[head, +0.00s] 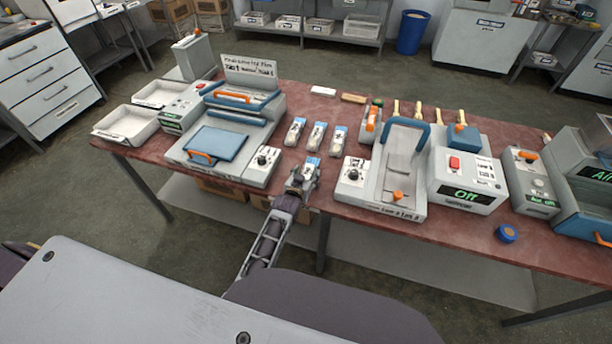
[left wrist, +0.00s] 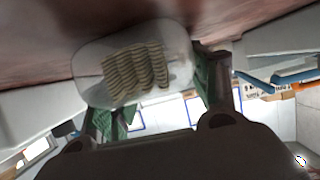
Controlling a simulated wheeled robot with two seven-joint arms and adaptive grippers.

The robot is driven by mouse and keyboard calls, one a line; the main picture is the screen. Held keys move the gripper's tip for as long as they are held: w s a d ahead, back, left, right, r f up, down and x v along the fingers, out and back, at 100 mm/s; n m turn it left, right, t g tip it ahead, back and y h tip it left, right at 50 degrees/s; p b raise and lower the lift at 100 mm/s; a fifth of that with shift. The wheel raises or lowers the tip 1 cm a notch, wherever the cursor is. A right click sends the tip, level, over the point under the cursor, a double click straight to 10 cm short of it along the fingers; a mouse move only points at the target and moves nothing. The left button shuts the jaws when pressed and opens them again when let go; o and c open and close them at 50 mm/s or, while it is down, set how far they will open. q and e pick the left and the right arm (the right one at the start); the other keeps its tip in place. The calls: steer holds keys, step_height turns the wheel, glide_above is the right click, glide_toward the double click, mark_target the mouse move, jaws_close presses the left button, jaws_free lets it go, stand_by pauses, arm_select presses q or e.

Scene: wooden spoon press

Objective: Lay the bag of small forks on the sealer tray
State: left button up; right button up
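My left gripper (head: 300,183) reaches in over the table's front edge, at a small clear bag with a blue top (head: 311,166). In the left wrist view the bag (left wrist: 138,69) sits between the two green-padded fingers and holds a ridged stack of tan pieces; I cannot tell whether they are forks. The fingers look shut on the bag, though the contact is partly hidden. Three similar bags (head: 316,135) lie in a row behind it. A grey machine with a blue plate (head: 217,143) stands left, under a sign. My right gripper is not in view.
A small control box (head: 262,165) stands just left of the gripper. A grey machine with a blue frame handle (head: 400,165) and a box reading "Off" (head: 465,180) stand to the right. White trays (head: 127,123) are at far left. Wooden utensils line the back edge.

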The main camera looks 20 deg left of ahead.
mark_target(306, 175)
arm_select(q)
steer(key=shift+f, duration=0.1)
stand_by(0.5)
steer(key=shift+b, duration=0.3)
steer(key=shift+s, duration=0.15)
steer(key=shift+v, duration=1.1)
steer(key=shift+b+v, duration=0.3)
steer(key=shift+v, duration=1.05)
steer(key=shift+a+v, duration=0.2)
steer(key=shift+v, duration=4.1)
steer(key=shift+r, duration=0.2)
steer(key=shift+o, duration=0.6)
